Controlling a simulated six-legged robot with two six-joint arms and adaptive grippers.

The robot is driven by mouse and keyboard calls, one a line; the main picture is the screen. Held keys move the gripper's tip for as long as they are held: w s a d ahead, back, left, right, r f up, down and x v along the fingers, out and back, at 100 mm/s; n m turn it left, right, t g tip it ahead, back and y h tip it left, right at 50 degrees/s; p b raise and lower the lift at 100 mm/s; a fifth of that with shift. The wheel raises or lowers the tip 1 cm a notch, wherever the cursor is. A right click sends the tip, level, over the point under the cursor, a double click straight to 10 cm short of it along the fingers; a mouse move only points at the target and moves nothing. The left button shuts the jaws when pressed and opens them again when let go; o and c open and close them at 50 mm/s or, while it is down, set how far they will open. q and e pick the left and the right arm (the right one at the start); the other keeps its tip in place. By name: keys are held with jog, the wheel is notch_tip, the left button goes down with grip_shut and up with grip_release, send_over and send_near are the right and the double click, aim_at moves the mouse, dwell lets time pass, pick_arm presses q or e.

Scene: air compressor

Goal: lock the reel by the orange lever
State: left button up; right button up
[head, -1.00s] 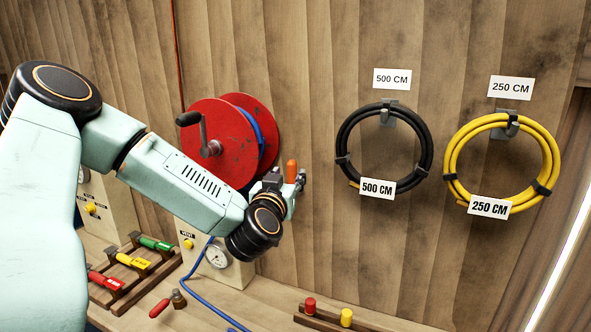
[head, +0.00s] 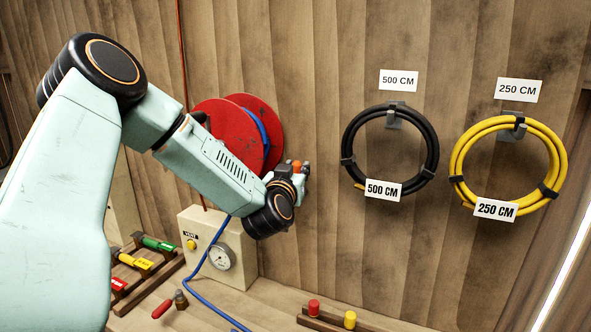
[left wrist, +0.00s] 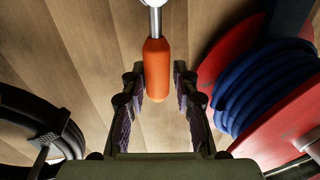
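The orange lever (head: 297,165) is at the right side of the red hose reel (head: 226,122), by the wooden wall. In the left wrist view the lever's orange grip (left wrist: 156,68) hangs on a metal rod. My left gripper (head: 302,174) is at the lever and hides most of it in the head view. In the left wrist view its two fingers (left wrist: 159,88) stand apart, one on each side of the orange grip, with gaps visible. The reel with blue hose (left wrist: 262,85) is just right of the fingers. My right gripper is not in view.
A black hose coil (head: 432,150) and a yellow hose coil (head: 557,165) hang on the wall to the right. Below are a beige box with a gauge (head: 221,256), a tool rack (head: 150,268) and red and yellow caps (head: 314,306). The wall between reel and black coil is clear.

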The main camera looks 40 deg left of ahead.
pick_arm(q)
jog(key=shift+w+d, duration=0.15)
jog(key=shift+w, duration=0.05)
jog(key=shift+c, duration=1.4)
grip_shut()
jog(key=shift+f, duration=0.1)
